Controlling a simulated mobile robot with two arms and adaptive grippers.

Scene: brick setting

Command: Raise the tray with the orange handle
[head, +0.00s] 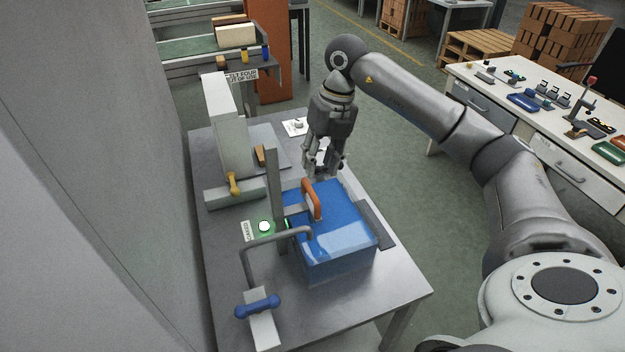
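A blue box-like tray (345,250) stands on the grey metal table, beside an upright dark post (274,190). An upright orange handle (312,202) shows at the tray's upper left; a short grey piece joins it on the left. My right gripper (323,171) points down just beyond the orange handle, from the picture's top. Its fingers look apart, with nothing seen between them, and it appears clear of the handle. My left gripper is not in view.
A bent grey bar (262,241) reaches over the tray's left side. A grey machine with a yellow lever (234,184) stands at the back left.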

